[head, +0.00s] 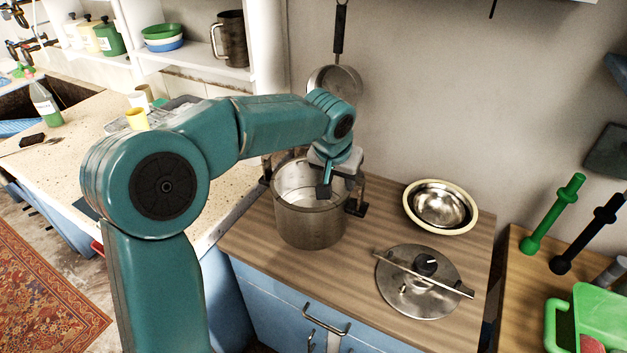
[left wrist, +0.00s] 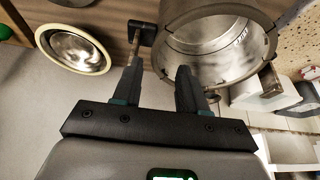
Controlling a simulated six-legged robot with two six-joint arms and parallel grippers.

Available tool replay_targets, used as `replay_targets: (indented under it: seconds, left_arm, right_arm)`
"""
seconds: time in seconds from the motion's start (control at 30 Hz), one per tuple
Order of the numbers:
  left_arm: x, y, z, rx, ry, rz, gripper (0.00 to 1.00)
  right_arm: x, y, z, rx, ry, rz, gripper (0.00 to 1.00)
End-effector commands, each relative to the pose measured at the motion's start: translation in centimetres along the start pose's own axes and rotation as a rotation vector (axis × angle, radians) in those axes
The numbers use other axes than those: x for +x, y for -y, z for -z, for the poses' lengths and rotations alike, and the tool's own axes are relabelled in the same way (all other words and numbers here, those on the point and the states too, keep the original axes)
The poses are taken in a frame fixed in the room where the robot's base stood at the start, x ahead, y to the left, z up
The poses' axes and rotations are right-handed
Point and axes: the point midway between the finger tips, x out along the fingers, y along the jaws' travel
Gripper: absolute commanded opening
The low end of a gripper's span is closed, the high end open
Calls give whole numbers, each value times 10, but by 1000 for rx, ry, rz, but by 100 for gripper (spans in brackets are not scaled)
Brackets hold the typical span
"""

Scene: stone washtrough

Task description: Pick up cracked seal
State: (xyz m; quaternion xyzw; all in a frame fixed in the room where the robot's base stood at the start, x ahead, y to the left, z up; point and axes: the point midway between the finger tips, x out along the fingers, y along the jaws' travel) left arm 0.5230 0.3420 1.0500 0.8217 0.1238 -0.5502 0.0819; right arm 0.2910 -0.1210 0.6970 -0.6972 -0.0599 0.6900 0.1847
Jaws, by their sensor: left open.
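I cannot make out a cracked seal for certain. A pale cream ring (head: 472,222) runs around the rim of a shiny metal bowl (head: 438,204) on the wooden counter; both also show at the upper left of the left wrist view. A steel pot (head: 308,230) without its lid stands to the left of the bowl. My left gripper (head: 339,195) is open at the pot's right rim, beside its dark handle (head: 357,208). In the left wrist view the open fingers (left wrist: 160,72) overlap the handle and pot wall; I cannot tell whether they touch. My right gripper is out of view.
A round metal lid (head: 432,304) with a crossbar and dark knob lies in front of the bowl. A pan (head: 336,80) hangs on the wall behind the pot. Green and black dumbbell-shaped tools (head: 553,214) and a green container (head: 600,315) are at the right.

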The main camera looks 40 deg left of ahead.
Motion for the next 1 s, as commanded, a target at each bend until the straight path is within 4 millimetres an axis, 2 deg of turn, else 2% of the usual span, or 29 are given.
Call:
replay_targets:
  seconds: [0.23, 0.5, 0.77, 0.8, 0.87, 0.9, 1.0]
  left_arm:
    - [22, -2, 0, 1, 2, 1, 42]
    - [63, -6, 0, 1, 2, 0, 42]
    - [67, -6, 0, 1, -1, 0, 42]
    - [67, -6, 0, 1, -1, 0, 36]
    - [67, -6, 0, 1, -1, -1, 16]
    - [67, -6, 0, 1, -1, 0, 3]
    - [67, -6, 0, 1, -1, -1, 0]
  right_arm:
    - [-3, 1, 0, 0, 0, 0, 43]
    - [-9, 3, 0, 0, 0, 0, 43]
    - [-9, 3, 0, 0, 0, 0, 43]
    - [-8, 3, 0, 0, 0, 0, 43]
    - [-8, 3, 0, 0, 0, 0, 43]
    - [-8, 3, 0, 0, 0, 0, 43]
    - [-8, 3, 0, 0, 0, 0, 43]
